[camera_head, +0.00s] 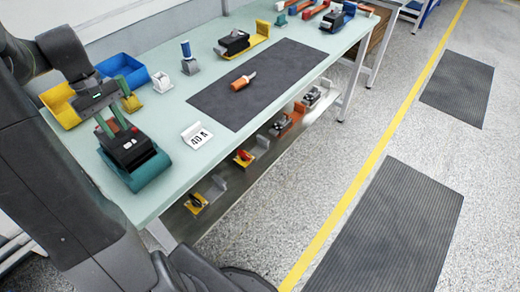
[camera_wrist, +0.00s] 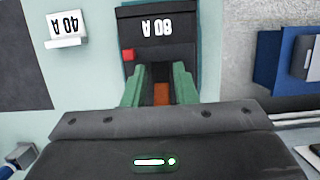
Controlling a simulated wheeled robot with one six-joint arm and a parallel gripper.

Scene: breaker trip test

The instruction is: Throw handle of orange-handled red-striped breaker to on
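A black breaker (camera_head: 128,152) on a teal base stands at the near left end of the bench. In the wrist view the breaker (camera_wrist: 180,52) carries an upside-down 80 A label and a small red square. Its orange handle (camera_wrist: 161,94) shows between my fingers; its lower part is hidden by my gripper body. My gripper (camera_head: 118,116) is over the breaker, with its green fingers pointing down. In the wrist view my gripper (camera_wrist: 160,78) has its fingers apart, one on each side of the handle, with dark gaps showing. I cannot see a red stripe clearly.
A 40 A card (camera_head: 196,136) stands beside the breaker. A dark mat (camera_head: 285,72) holds an orange-handled tool (camera_head: 243,81). Blue (camera_head: 122,70) and yellow (camera_head: 60,104) bins stand at the left. Other breakers stand farther along, on yellow (camera_head: 258,33) and blue (camera_head: 345,10) bases.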

